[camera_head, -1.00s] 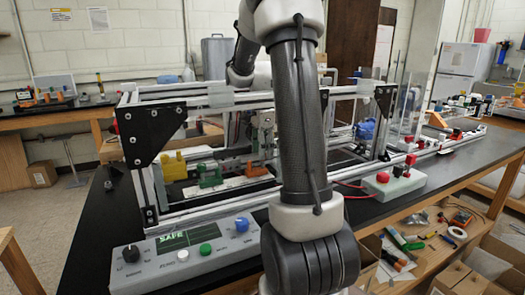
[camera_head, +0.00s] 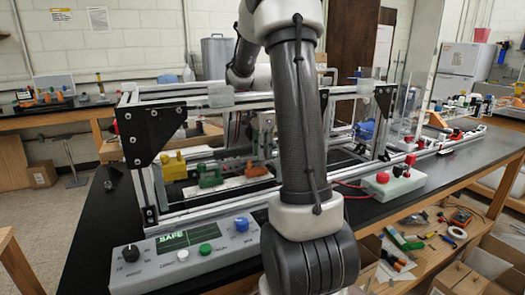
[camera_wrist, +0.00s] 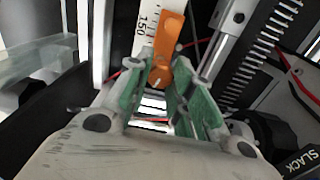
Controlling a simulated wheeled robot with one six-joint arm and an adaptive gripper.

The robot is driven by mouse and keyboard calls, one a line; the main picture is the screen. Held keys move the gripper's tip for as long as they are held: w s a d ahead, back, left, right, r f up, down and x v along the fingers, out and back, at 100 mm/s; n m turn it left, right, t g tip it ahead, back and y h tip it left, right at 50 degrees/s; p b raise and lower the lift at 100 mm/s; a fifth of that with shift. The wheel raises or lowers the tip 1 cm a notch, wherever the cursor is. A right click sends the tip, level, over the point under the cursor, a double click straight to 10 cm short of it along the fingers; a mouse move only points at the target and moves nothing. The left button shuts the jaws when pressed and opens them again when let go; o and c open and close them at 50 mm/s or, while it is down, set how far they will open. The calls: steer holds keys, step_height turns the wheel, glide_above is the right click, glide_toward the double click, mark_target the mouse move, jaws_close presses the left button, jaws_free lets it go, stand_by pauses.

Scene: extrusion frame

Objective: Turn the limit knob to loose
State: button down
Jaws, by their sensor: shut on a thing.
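My gripper (camera_wrist: 157,72) shows in the wrist view with green-padded fingers. They are closed around the lower end of an orange lever-like piece (camera_wrist: 168,35), which lies beside a white scale strip marked 1.50 (camera_wrist: 147,18). The grey console (camera_head: 215,262) at the front carries a black knob (camera_head: 131,253), a blue knob (camera_head: 242,224) and a green button (camera_head: 205,249). Its screen (camera_head: 187,240) reads SAFE. I cannot read which knob is the limit knob.
An aluminium extrusion frame (camera_head: 222,113) with black corner plates surrounds the work area. Yellow (camera_head: 174,166), green (camera_head: 210,175) and orange (camera_head: 256,170) pieces sit inside. A red-button box (camera_head: 393,184) stands to the right. A label reading SLACK (camera_wrist: 298,164) is at lower right in the wrist view.

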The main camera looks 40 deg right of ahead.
steer(key=n, duration=0.6)
steer(key=shift+n, duration=0.7)
steer(key=c, duration=1.2)
jaws_free()
